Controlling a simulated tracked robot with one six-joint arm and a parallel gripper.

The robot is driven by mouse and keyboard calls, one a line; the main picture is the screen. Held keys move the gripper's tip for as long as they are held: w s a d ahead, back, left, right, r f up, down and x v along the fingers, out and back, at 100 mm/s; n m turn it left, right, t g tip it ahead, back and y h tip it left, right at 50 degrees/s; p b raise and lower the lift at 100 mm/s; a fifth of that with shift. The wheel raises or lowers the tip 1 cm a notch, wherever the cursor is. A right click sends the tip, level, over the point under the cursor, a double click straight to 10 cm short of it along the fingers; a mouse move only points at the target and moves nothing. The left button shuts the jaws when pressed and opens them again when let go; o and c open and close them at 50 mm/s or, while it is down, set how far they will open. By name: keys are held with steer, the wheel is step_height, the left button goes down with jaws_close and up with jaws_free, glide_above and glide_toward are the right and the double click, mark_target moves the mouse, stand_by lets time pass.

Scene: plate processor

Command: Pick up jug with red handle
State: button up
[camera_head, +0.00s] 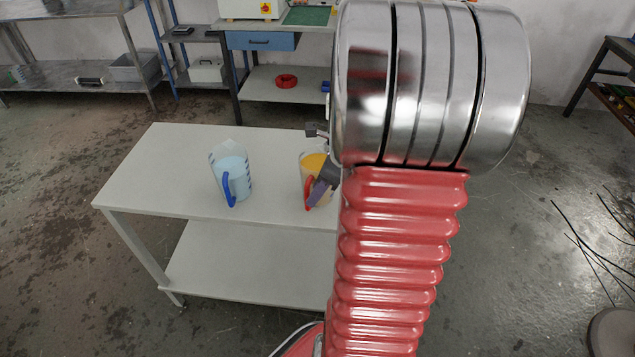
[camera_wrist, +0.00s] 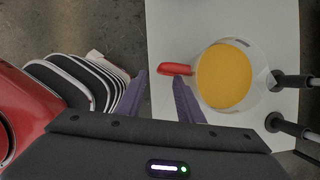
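The jug with the red handle (camera_head: 312,161) stands upright on the white table, holding a yellow-orange content, partly hidden by my arm. In the wrist view the jug (camera_wrist: 225,76) is seen from above, with its red handle (camera_wrist: 174,69) pointing left. My gripper (camera_wrist: 161,77) is open, its two purple fingers spread apart. The handle's left end lies at the gap between the fingertips, and the right fingertip is close to the handle; contact cannot be told. In the head view my gripper (camera_head: 323,184) shows beside the jug, mostly hidden by my arm.
A second jug with a blue handle (camera_head: 235,178) and pale blue content stands left on the white table (camera_head: 150,180). The table's left part is clear. A lower shelf (camera_head: 245,262) is empty where visible. Benches and shelves line the back wall.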

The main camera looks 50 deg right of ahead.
mark_target(310, 209)
steer(key=shift+x, duration=2.6)
steer(key=shift+w+r, duration=0.1)
steer(key=shift+w, duration=0.05)
steer(key=shift+c, duration=0.4)
jaws_close()
steer(key=shift+d+r, duration=0.1)
steer(key=shift+d, duration=0.05)
